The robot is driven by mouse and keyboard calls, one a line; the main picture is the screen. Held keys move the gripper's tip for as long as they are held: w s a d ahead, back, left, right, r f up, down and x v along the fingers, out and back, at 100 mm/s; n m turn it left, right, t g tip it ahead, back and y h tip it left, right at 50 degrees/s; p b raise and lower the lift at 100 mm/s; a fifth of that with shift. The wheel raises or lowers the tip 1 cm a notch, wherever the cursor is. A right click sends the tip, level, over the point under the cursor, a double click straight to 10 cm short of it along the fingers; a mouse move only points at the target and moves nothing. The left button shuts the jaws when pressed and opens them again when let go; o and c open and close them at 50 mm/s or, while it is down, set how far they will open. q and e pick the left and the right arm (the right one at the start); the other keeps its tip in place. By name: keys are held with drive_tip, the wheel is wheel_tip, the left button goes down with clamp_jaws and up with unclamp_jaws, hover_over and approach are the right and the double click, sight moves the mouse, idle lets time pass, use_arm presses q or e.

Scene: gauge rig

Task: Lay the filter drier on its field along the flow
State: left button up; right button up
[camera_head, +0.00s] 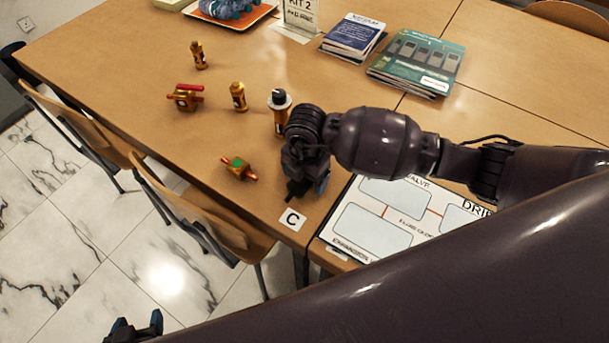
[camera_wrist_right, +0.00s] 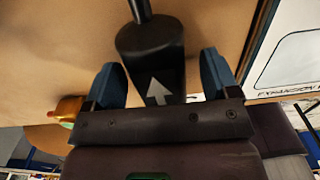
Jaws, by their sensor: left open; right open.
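The filter drier (camera_wrist_right: 150,55), a black cylinder with a white arrow and a thin pipe end, lies between my right gripper's blue fingers in the right wrist view. My right gripper (camera_head: 305,180) is open over it, with a finger on either side; the arm hides most of the drier in the head view. The white board (camera_head: 428,222) to its right has outlined fields. The field under the partly hidden "DRI" label (camera_head: 460,222) is partly covered by my arm. My left gripper (camera_head: 135,328) is open at the bottom left, away from the table.
A brass part with a green top (camera_head: 238,168) lies left of the right gripper. A red-handled valve (camera_head: 185,97), brass parts (camera_head: 238,96) (camera_head: 198,55) and a black, white and orange piece (camera_head: 279,108) stand behind. A "C" card (camera_head: 292,219) lies beside the board. Booklets (camera_head: 415,62) lie at the back.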

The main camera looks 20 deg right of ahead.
drive_tip(key=shift+f, duration=0.3)
drive_tip(key=shift+r, duration=0.1)
drive_tip(key=shift+c, duration=0.8)
drive_tip(key=c, duration=1)
use_arm(q)
drive_tip(key=shift+w+r, duration=0.15)
drive_tip(key=shift+w, duration=0.1)
use_arm(e)
drive_tip(key=shift+c, duration=0.3)
